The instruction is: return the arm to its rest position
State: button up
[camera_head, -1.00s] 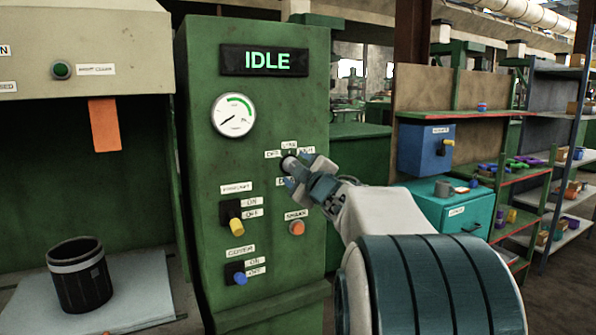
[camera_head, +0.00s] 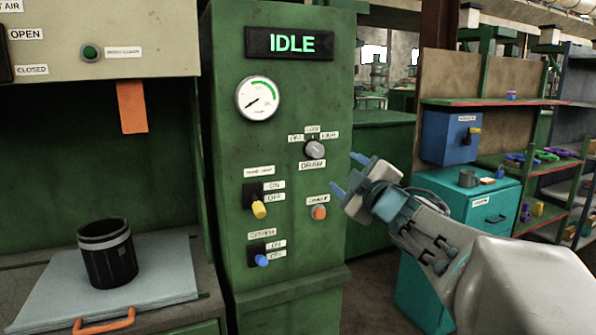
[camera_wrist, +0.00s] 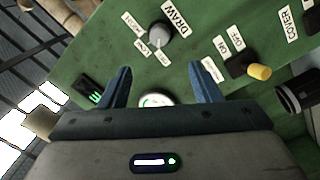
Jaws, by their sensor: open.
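My gripper (camera_head: 345,174) is open and empty, with two blue fingers spread apart. In the head view it is in front of the green control cabinet (camera_head: 285,215), right of and below the grey DRAW knob (camera_head: 315,149), and apart from it. In the wrist view the fingers (camera_wrist: 162,85) point at the cabinet face. The DRAW knob (camera_wrist: 160,33) shows beyond the left finger with clear space between. My arm reaches in from the lower right of the head view.
The cabinet carries an IDLE display (camera_head: 290,43), a gauge (camera_head: 258,98), yellow and blue switches and an orange button (camera_head: 319,212). A black cup (camera_head: 107,254) stands on a tray at left. A teal drawer cabinet (camera_head: 470,215) and blue box (camera_head: 448,138) stand at right.

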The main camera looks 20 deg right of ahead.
dwell(0.4)
jog(key=s+a+f+m+g+h+p, duration=0.1)
jog(key=s+a+f+m+g+p, duration=0.25)
jog(key=f+m, duration=0.2)
jog(key=s+a+f+m+g+h+p, duration=0.2)
jog(key=s+a+f+m+g+p, duration=0.15)
jog(key=f+g, duration=0.2)
jog(key=s+a+f+m+g+y+p, duration=0.1)
jog(key=s+a+f+g+y+p, duration=0.1)
jog(key=s+a+f+g, duration=0.4)
jog(key=s+a+f+y, duration=0.1)
jog(key=s+a, duration=0.3)
jog(key=s, duration=0.2)
jog(key=shift+s+a+f+m+g, duration=0.15)
jog(key=shift+a+f+m+g, duration=0.25)
